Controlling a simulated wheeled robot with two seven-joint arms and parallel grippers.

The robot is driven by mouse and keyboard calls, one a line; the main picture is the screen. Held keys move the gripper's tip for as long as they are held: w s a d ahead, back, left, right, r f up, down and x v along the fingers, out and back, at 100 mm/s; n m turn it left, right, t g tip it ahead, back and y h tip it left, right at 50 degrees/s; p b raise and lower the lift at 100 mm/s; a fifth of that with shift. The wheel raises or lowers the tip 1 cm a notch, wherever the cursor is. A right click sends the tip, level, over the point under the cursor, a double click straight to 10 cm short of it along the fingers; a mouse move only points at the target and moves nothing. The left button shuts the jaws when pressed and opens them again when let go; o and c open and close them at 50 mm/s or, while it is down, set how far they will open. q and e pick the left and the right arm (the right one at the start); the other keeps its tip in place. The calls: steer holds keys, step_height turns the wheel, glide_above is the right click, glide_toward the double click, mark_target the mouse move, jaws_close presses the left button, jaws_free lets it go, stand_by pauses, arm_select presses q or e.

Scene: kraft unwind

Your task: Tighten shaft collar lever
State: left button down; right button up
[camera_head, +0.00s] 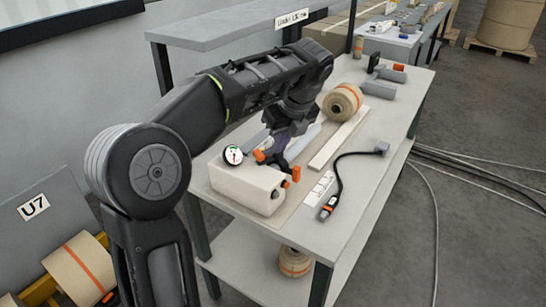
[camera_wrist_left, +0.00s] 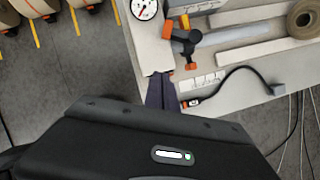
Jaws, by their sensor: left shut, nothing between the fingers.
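A dark shaft collar with orange lever ends shows in the left wrist view (camera_wrist_left: 181,46), beside a white block with a round dial gauge. A grey shaft (camera_wrist_left: 235,33) runs right from the collar. My left gripper (camera_head: 277,146) is over the collar area in the head view. In the left wrist view its dark fingers (camera_wrist_left: 160,80) are shut and empty, pointing at the block's near end, apart from the orange lever ends. My right gripper is not in view.
The white block (camera_head: 240,190) and its gauge (camera_head: 233,155) stand at the bench's near left. A kraft roll (camera_head: 342,103), a long pale bar (camera_head: 338,140) and a black-cabled orange-tipped tool (camera_head: 328,207) lie on the bench. The bench's right side is mostly clear.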

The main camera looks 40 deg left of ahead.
mark_target(270, 154)
arm_select(q)
steer(key=shift+d, duration=0.1)
steer(key=shift+f, duration=0.2)
steer(key=x, duration=0.9)
steer(key=shift+f+p, duration=0.1)
steer(key=shift+p, duration=0.2)
steer(key=a, duration=0.1)
steer(key=w+a+p, duration=0.1)
steer(key=a, duration=0.1)
steer(key=shift+w+a+f, duration=0.1)
steer(key=shift+w+f, duration=0.1)
steer(key=shift+w, duration=0.05)
steer(key=shift+w+a+f, duration=0.1)
steer(key=shift+w+a, duration=0.15)
steer(key=shift+a, duration=0.15)
steer(key=shift+s, duration=0.1)
